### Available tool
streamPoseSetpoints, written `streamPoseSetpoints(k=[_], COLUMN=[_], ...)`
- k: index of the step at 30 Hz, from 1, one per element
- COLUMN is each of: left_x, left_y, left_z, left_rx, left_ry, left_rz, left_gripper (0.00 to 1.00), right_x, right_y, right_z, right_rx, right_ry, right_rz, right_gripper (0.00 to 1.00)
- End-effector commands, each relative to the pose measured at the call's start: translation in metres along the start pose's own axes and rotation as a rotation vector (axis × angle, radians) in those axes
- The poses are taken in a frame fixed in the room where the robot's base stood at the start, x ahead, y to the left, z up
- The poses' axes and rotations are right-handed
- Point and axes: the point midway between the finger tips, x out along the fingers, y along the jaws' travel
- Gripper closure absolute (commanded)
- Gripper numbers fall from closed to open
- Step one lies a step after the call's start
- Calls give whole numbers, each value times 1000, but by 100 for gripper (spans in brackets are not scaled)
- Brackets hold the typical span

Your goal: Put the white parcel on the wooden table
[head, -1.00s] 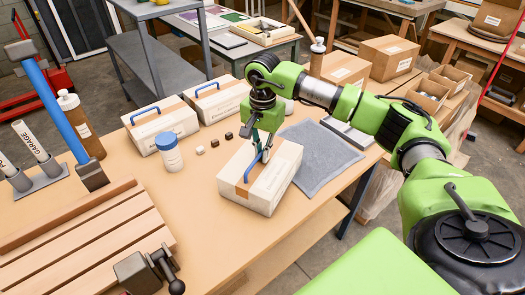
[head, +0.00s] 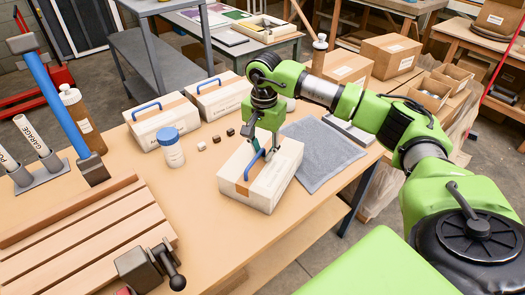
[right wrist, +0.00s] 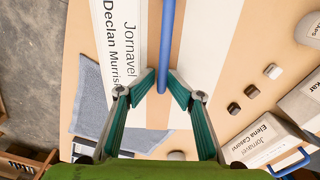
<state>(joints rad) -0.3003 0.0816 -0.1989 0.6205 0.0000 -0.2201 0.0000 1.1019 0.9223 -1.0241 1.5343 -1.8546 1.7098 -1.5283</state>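A white parcel (head: 274,190) with a brown tape band and a blue handle (head: 257,157) rests on the wooden table (head: 195,230), near its front edge. My right gripper (head: 262,152) points down over it. In the right wrist view my gripper's teal fingers (right wrist: 162,78) stand apart on either side of the blue handle (right wrist: 166,40), with narrow gaps showing. The parcel's label (right wrist: 120,35) reads "Jornavel". My left gripper is not in view.
Two similar parcels (head: 160,124) (head: 222,97) stand behind to the left, near a blue-capped bottle (head: 172,153) and three small cubes (head: 216,139). A grey mat (head: 322,155) lies to the right. A slatted wooden piece (head: 85,235) and a hammer (head: 60,100) are at left.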

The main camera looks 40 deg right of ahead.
Motion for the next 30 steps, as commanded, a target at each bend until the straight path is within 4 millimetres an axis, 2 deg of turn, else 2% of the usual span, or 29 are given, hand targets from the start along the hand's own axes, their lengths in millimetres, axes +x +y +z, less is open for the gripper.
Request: streamPoseSetpoints(k=[1, 3, 8, 9, 21, 25, 30], left_x=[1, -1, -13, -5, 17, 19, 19], left_y=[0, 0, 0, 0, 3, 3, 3], left_z=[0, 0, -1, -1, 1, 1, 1], left_rx=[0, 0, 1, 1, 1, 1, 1], left_ry=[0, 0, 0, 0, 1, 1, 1], left_rz=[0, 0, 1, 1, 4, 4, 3], left_gripper=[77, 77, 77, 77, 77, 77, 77], right_x=[6, 4, -11, -14, -103, -121, -130], right_y=[5, 5, 4, 3, 0, 0, 0], right_z=[-3, -3, -3, -3, -2, -1, -1], right_rx=[6, 7, 6, 6, 4, 3, 2], right_ry=[4, 4, 4, 5, 4, 2, 2], right_rz=[17, 17, 14, 9, -1, 1, 2], right_gripper=[76, 76, 76, 76, 76, 76, 76])
